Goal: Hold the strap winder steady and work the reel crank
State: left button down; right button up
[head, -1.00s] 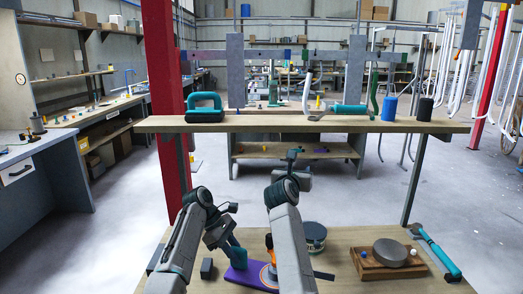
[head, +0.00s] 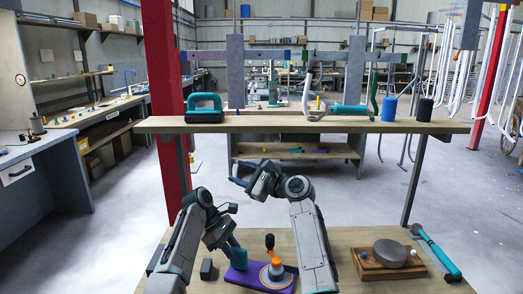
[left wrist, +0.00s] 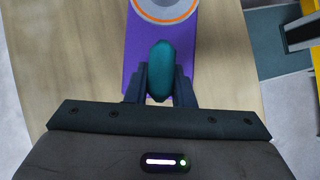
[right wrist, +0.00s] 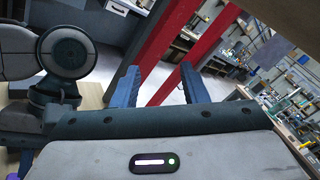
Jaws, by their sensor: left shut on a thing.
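The strap winder has a purple base (head: 242,277) on the front table, with a grey reel ringed in orange (head: 273,273). Its crank has an orange stem and dark knob (head: 270,242) standing up. My left gripper (head: 235,247) is shut on the winder's teal handle. In the left wrist view the handle (left wrist: 160,72) is between the fingers, in front of the purple base (left wrist: 133,65) and the cropped reel (left wrist: 165,10). My right gripper (head: 238,181) is raised above and behind the winder, left of its own wrist. In the right wrist view its fingers (right wrist: 158,78) are apart and empty.
A wooden block with a round grey stone (head: 390,253) and a teal-handled hammer (head: 437,250) lie to the right. A small dark block (head: 207,268) is left of the winder. A raised wooden shelf (head: 300,124) with tools and spools spans behind. A red post (head: 165,100) stands left.

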notch_tip(320, 180, down, 5)
jog(key=s+g+h, duration=0.2)
jog(key=g+h, duration=0.1)
jog(key=m+g+h, duration=0.5)
jog(key=g+h, duration=0.1)
jog(key=h, duration=0.2)
send_near(273, 237)
jog(key=x, duration=0.5)
jog(key=shift+w+a+f, duration=0.15)
jog(key=shift+f, duration=0.6)
jog(key=shift+x, duration=2)
jog(key=shift+c, duration=0.2)
